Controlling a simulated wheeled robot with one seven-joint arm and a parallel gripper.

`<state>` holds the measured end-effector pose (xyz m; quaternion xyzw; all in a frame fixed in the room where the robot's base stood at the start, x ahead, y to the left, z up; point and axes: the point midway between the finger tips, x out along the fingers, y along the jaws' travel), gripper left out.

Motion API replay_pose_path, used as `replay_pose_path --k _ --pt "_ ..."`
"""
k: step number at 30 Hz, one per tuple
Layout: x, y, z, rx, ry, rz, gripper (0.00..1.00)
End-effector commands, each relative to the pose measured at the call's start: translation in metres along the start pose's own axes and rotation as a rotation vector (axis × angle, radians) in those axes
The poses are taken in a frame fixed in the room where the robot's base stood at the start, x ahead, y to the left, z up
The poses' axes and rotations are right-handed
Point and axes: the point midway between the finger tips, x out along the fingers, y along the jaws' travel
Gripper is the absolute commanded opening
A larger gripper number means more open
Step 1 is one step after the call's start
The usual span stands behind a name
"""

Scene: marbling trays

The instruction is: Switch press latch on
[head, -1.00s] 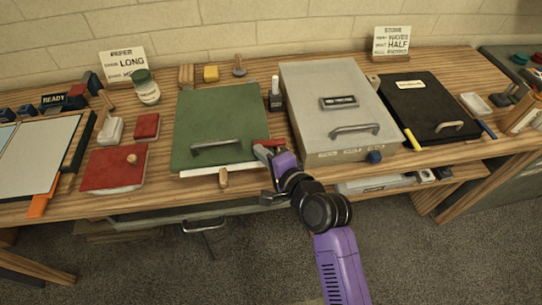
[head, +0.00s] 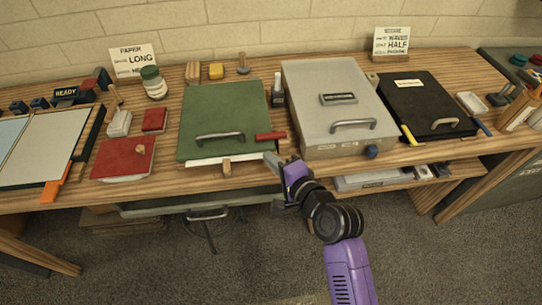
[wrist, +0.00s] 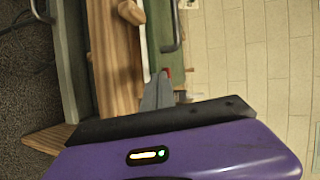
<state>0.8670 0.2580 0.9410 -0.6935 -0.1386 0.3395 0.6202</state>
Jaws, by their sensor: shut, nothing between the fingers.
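A press with a green lid (head: 222,115) stands mid-bench, its lid down and a grey handle (head: 220,137) on top. A red lever (head: 270,136), which looks like the press latch, lies roughly crosswise at the lid's front right corner. My gripper (head: 274,160) is shut and empty, just in front of and below the red lever, apparently apart from it. In the wrist view the grey fingers (wrist: 157,95) point towards the green lid (wrist: 168,45). Only a small red bit of the lever shows there, just past the fingertips, so contact cannot be judged.
A grey box (head: 310,105) with a blue knob (head: 372,151) stands close on the right. A wooden peg (head: 227,168) sticks out at the green press's front edge. The floor in front is clear.

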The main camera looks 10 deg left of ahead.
Motion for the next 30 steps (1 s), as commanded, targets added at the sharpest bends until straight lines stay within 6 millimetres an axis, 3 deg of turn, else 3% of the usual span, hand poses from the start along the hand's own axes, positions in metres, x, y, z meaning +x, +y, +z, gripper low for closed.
replay_pose_path --k 18,30 --pt "-0.078 -0.002 0.032 0.000 0.000 -0.001 0.00" --pt "-0.087 -0.007 0.032 -0.057 0.015 -0.019 0.00"
